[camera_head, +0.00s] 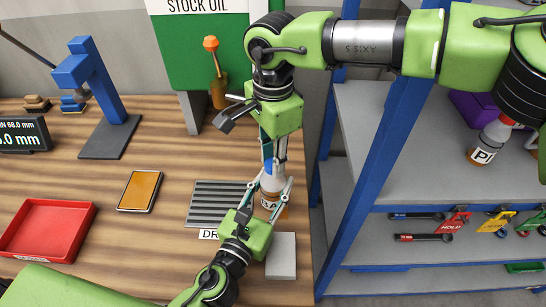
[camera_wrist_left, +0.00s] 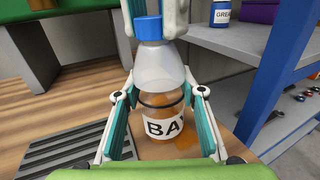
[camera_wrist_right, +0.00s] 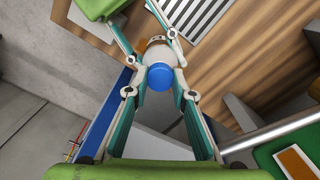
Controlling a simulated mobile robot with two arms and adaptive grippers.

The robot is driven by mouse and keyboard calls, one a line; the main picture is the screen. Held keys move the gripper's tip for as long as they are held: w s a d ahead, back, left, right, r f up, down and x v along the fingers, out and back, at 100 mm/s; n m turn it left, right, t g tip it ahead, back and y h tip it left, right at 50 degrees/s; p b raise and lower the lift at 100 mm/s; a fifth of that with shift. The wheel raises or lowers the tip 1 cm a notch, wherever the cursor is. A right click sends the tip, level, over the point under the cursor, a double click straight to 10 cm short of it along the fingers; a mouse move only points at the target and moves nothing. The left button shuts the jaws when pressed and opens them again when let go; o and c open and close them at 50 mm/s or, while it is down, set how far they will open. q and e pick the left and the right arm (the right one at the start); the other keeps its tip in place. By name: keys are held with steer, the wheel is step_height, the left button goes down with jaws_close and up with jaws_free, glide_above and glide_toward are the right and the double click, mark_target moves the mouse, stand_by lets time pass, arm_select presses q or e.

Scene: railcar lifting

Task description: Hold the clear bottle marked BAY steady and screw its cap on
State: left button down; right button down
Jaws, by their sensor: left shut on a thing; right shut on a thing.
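The clear bottle marked BAY (camera_wrist_left: 160,95) stands upright on the wooden bench, with orange liquid low inside and a dark ring above its label. My left gripper (camera_head: 271,190) is shut on the bottle's body, one finger on each side. The blue cap (camera_wrist_left: 148,28) sits at the top of the bottle's neck; how far it is threaded cannot be told. My right gripper (camera_head: 272,165) comes from above and is shut on the cap. The cap also shows between its fingers in the right wrist view (camera_wrist_right: 160,76). In the head view the fingers mostly hide the cap.
A ribbed dark mat (camera_head: 215,203) lies left of the bottle and a grey block (camera_head: 281,256) in front. An orange-topped pad (camera_head: 140,190) and red tray (camera_head: 45,228) are farther left. A blue-framed shelf (camera_head: 375,150) stands close on the right, with another bottle (camera_head: 489,143) on it.

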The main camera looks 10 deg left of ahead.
steer(key=m, duration=1.3)
steer(key=shift+m, duration=0.3)
steer(key=m, duration=1)
steer(key=shift+w, duration=0.1)
steer(key=m, duration=0.4)
steer(key=shift+m, duration=0.4)
steer(key=c, duration=1.7)
jaws_free()
